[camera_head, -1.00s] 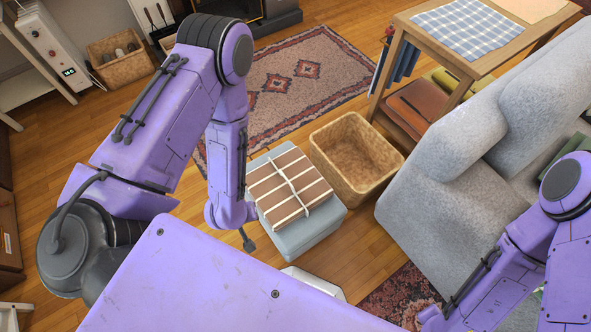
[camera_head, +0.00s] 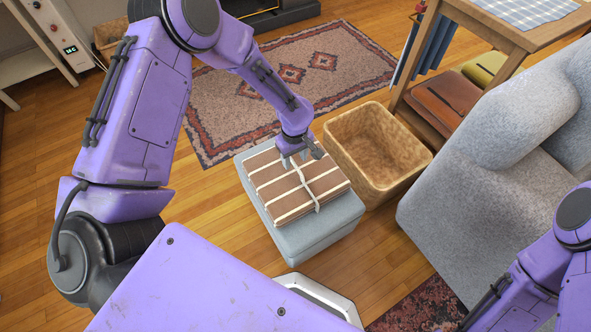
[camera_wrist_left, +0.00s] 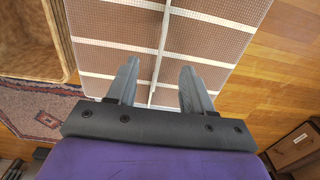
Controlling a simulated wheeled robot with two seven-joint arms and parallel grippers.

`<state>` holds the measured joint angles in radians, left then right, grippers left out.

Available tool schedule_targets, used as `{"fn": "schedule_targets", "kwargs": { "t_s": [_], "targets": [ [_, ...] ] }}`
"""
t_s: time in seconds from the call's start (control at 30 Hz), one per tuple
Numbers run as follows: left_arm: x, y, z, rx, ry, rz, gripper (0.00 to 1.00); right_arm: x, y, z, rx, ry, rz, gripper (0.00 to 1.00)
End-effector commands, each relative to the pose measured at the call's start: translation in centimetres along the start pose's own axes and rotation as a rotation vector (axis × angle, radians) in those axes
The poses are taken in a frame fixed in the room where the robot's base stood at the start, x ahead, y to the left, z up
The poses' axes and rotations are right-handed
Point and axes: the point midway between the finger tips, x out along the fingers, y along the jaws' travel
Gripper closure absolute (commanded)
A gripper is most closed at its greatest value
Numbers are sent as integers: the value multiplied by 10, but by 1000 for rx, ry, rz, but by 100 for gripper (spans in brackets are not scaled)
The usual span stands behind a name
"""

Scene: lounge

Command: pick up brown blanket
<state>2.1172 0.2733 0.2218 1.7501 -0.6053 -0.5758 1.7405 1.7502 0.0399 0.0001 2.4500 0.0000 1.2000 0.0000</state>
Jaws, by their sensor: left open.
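The brown blanket (camera_head: 277,189) is folded flat, with cream stripes and a pale tie around it. It lies on a grey-blue ottoman (camera_head: 311,236) in the head view. My left gripper (camera_head: 299,161) is over the blanket's far edge. In the left wrist view the open left fingers (camera_wrist_left: 157,84) point at the blanket (camera_wrist_left: 205,33), with the pale tie running between them. I cannot tell whether the fingertips touch the cloth. The blanket is not held. My right arm shows at the lower right of the head view, but its gripper is out of view.
An empty-looking wicker basket (camera_head: 374,152) stands close to the right of the ottoman. A grey sofa (camera_head: 452,212) is further right. A patterned rug (camera_head: 222,107) lies behind, and a wooden table (camera_head: 487,36) stands at the back right. Wooden floor is clear left of the ottoman.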

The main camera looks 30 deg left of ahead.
Motion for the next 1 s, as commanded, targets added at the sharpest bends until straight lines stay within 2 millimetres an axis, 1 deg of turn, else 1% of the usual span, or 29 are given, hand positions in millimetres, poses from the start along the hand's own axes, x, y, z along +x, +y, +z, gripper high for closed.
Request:
{"fn": "schedule_targets", "kwargs": {
  "t_s": [0.03,0.1,0.2,0.3,0.5,0.53,0.57,0.6,0.67,0.7,1.0],
  "targets": [
    [11,0,0,-1,-2,-1,49,5,0,2,0,0,0,57],
    [26,1,0,-1,-3,0,49,11,-1,5,0,0,0,57],
    [42,1,0,-2,-2,-1,49,16,-1,7,0,0,0,57],
    [50,1,0,0,0,1,49,18,-2,8,0,0,0,57],
    [50,1,0,0,1,2,49,17,-2,7,0,0,0,57],
    [50,1,0,0,1,1,52,17,-2,7,0,0,0,57],
    [50,1,0,0,1,1,62,17,-1,7,0,0,0,57],
    [50,1,0,0,1,1,75,17,-1,7,0,0,0,57],
    [50,1,0,0,1,1,94,17,-1,7,0,0,0,57],
    [50,1,0,0,1,1,100,17,-2,7,0,0,0,57],
    [50,1,0,0,1,1,100,17,-1,7,0,0,0,57]
  ]
}}
